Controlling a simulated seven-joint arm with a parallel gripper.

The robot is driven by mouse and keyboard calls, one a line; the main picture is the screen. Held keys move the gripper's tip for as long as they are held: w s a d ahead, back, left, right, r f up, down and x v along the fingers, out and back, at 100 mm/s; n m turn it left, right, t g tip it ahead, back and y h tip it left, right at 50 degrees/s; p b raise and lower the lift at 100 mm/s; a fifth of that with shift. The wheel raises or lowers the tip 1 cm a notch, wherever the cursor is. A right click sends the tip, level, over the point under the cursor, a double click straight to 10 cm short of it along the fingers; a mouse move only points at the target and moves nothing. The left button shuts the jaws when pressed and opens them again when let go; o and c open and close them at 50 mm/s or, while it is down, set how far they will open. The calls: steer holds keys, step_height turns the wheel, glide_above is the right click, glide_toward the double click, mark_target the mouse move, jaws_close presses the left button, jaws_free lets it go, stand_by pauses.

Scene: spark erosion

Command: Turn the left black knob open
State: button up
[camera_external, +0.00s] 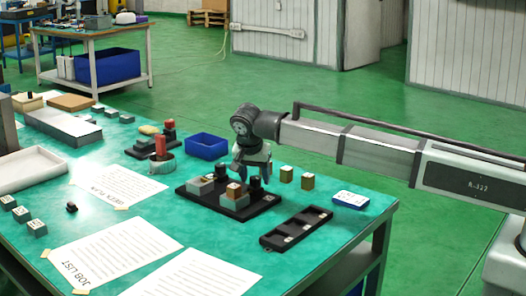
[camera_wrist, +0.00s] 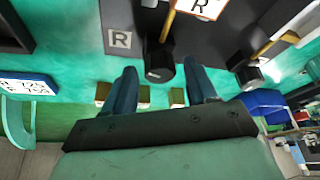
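A black plate (camera_external: 214,206) on the green table carries blocks and two black knobs. One black knob (camera_external: 256,183) stands at the plate's back right, just under my gripper (camera_external: 252,172). In the wrist view this knob (camera_wrist: 160,66) lies in line with the gap between my two fingertips (camera_wrist: 166,75), near their ends; contact cannot be made out. The fingers are apart. The other black knob (camera_external: 222,170) is to the left on the plate, and to the right in the wrist view (camera_wrist: 247,76). Which knob the task calls left cannot be told.
Two gold blocks (camera_external: 286,173) (camera_external: 307,182) stand right of the plate. A blue-white card (camera_external: 350,199) and a dark slotted tray (camera_external: 297,229) lie farther right and in front. A blue bin (camera_external: 206,146) and a red-topped part (camera_external: 160,148) are behind left. Paper sheets cover the front left.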

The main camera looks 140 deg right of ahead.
steer(key=c, duration=0.9)
steer(key=shift+c, duration=0.2)
steer(key=shift+n, duration=0.3)
steer(key=n, duration=0.2)
steer(key=n+t+h, duration=0.1)
steer(key=n, duration=0.1)
steer(key=shift+s+a+h, duration=0.1)
steer(key=shift+a+h, duration=0.1)
steer(key=shift+h, duration=0.1)
steer(key=n+t, duration=0.1)
steer(key=n, duration=0.2)
steer(key=n+t+h, duration=0.1)
steer(key=n, duration=0.2)
steer(key=shift+s+n+t, duration=0.15)
steer(key=shift+n+t, duration=0.15)
steer(key=n+t, duration=0.1)
steer(key=n, duration=0.1)
steer(key=n+t, duration=0.1)
steer(key=n, duration=0.2)
steer(key=shift+s+d, duration=0.1)
steer(key=shift+s, duration=0.05)
steer(key=n+t, duration=0.1)
steer(key=n, duration=0.2)
steer(key=n+y, duration=0.1)
steer(key=n, duration=0.1)
steer(key=shift+n+t, duration=0.4)
